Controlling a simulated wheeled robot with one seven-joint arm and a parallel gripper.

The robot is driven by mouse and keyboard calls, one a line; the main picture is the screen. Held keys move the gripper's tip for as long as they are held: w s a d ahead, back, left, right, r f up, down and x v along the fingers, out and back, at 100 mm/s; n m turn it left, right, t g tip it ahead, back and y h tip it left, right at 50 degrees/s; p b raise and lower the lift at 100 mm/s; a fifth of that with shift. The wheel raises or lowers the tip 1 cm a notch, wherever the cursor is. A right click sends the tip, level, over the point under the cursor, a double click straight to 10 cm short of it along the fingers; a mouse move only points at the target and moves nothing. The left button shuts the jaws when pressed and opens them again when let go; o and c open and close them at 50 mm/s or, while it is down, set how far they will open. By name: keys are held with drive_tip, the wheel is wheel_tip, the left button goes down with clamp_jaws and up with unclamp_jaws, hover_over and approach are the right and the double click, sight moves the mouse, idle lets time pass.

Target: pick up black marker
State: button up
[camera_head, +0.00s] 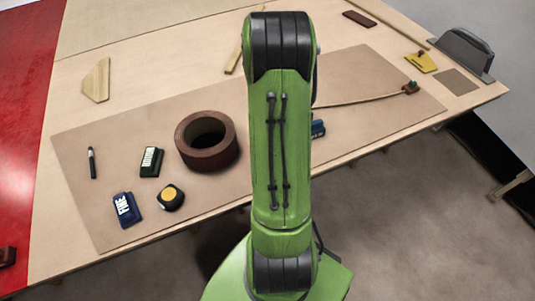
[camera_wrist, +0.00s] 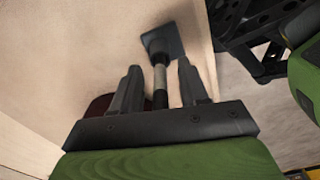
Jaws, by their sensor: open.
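The black marker (camera_head: 91,162) lies at the left of the brown mat in the head view. It is slim and dark with a pale part. My gripper (camera_wrist: 157,70) shows in the wrist view with its two dark fingers apart; my arm hides it in the head view. In the wrist view a dark stick with a pale band (camera_wrist: 160,77) shows between the fingers in the picture. A flat dark plate (camera_wrist: 163,40) is at its far end. I cannot tell what this is or whether the fingers touch it.
On the brown mat (camera_head: 225,211) are a tape roll (camera_head: 223,157), a black-and-white block (camera_head: 151,162), a blue item (camera_head: 126,209) and a round yellow-and-black item (camera_head: 171,197). A wooden piece (camera_head: 96,80) lies at the back left. A dark red thing (camera_wrist: 98,106) shows beside my gripper.

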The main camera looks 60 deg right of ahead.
drive_tip(key=shift+f, duration=0.15)
drive_tip(key=shift+c, duration=0.2)
clamp_jaws()
